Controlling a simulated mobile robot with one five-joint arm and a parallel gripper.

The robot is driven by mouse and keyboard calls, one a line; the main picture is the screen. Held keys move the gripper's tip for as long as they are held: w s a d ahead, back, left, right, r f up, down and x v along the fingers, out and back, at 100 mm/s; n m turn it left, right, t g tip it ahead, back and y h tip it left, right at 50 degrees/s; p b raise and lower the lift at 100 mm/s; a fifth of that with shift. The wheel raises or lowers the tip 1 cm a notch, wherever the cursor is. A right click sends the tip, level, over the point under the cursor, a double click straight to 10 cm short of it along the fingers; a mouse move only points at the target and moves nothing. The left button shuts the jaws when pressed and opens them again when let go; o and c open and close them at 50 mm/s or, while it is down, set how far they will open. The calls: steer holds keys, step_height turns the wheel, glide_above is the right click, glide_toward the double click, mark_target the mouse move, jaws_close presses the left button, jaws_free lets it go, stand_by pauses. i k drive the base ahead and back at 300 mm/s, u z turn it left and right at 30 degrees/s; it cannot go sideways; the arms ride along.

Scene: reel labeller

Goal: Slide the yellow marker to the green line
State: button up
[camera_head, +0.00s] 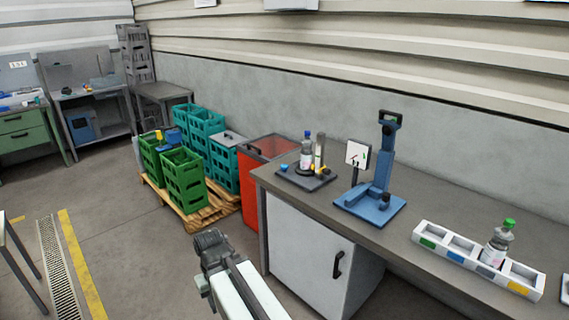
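A dark base plate (306,179) stands on the grey bench, with a bottle, metal uprights and a small yellow part (322,170) low at its right. Whether this part is the yellow marker I cannot tell. Beside it is a small white dial-like panel (356,153) on a dark stand, with fine marks too small to read. I cannot make out a green line. My arm reaches up from the bottom edge, left of the bench. Its dark end, my gripper (209,243), is well away from the plate. Its fingers cannot be made out clearly.
A blue press-like stand (371,205) is on the bench, right of the panel. A white compartment tray (464,255) holds a green-capped bottle (497,244). A white cabinet (307,260) is under the bench. Green crates (184,178) on a pallet and a red bin (251,185) stand left.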

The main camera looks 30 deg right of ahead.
mark_target(326, 172)
steer(key=z, duration=0.05)
steer(key=i, duration=1.5)
steer(key=z, duration=0.5)
steer(key=k, duration=0.8)
steer(key=z, duration=0.15)
steer(key=i, duration=1.35)
steer(key=u, duration=0.05)
